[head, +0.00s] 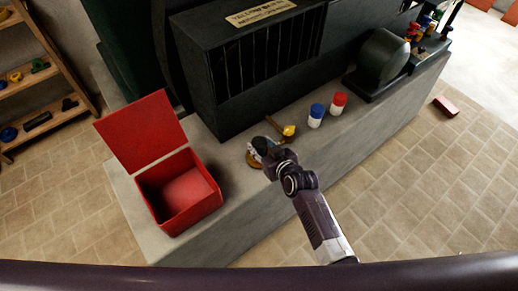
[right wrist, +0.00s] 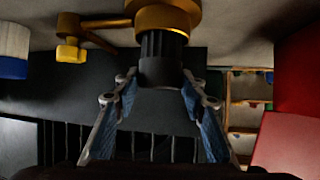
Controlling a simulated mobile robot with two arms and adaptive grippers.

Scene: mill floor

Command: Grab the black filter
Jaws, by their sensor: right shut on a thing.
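The black filter (right wrist: 162,68) is a short dark ribbed cylinder between the two blue-padded fingers of my right gripper (right wrist: 159,84) in the right wrist view. The gripper is shut on it. A round brass part (right wrist: 166,17) adjoins the filter's end. In the head view my right gripper (head: 268,158) reaches down over the grey counter and hides most of the filter; brass (head: 252,162) shows beside it. My left gripper is not in view.
An open red box (head: 182,192) stands to the left on the counter (head: 262,225). A brass-tipped fitting (head: 288,130), a blue-and-white bottle (head: 316,115) and a red-and-white bottle (head: 338,104) stand to the right. A dark machine (head: 230,85) rises behind.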

